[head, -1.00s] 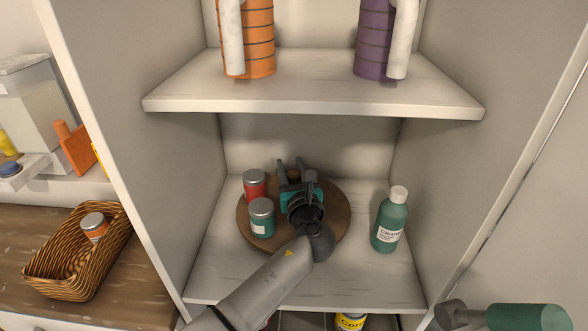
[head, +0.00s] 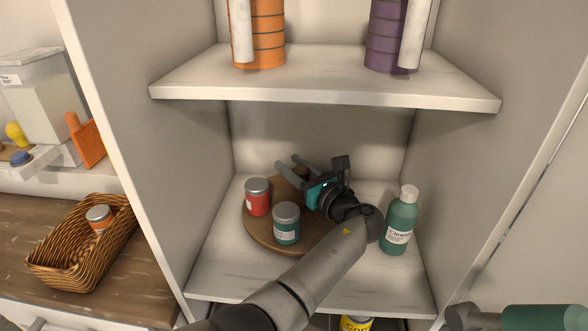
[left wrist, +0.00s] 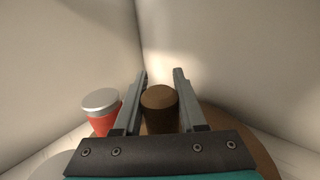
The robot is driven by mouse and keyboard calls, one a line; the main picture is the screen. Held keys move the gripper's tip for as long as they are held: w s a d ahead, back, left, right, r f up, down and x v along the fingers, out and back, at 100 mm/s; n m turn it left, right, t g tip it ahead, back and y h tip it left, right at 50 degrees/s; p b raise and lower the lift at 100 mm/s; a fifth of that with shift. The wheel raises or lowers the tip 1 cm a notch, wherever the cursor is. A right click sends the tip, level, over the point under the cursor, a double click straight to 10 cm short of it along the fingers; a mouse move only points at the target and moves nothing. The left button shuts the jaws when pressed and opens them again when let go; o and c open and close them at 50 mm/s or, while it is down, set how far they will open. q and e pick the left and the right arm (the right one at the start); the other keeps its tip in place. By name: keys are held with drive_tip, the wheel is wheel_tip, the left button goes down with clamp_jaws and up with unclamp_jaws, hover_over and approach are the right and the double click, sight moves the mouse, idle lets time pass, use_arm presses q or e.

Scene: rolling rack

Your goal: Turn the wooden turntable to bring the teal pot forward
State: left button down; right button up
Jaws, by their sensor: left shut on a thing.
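The round wooden turntable (head: 262,236) lies on the middle shelf. A brown upright knob (left wrist: 160,108) stands on it, and it also shows in the head view (head: 301,172). My left gripper (head: 291,164) is shut on this knob, one finger on each side of it, as the left wrist view (left wrist: 160,85) shows. The teal pot (head: 286,226) with a grey lid stands upright at the turntable's front. A red pot (head: 257,198) stands at its left, also in the left wrist view (left wrist: 102,115). My left forearm covers the turntable's right front.
A green cleaner bottle (head: 400,222) stands on the shelf close to the right of my left wrist. Cabinet walls enclose both sides, and an upper shelf (head: 320,92) hangs above. A wicker basket (head: 85,250) stands outside on the left.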

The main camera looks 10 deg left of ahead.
use_arm(q)
drive_tip(key=shift+s+a+n+g+y+b, duration=0.1)
drive_tip(key=shift+n+g+y+b, duration=0.25)
drive_tip(key=shift+n+g+y, duration=0.35)
drive_tip(key=shift+c, duration=2.4)
unclamp_jaws()
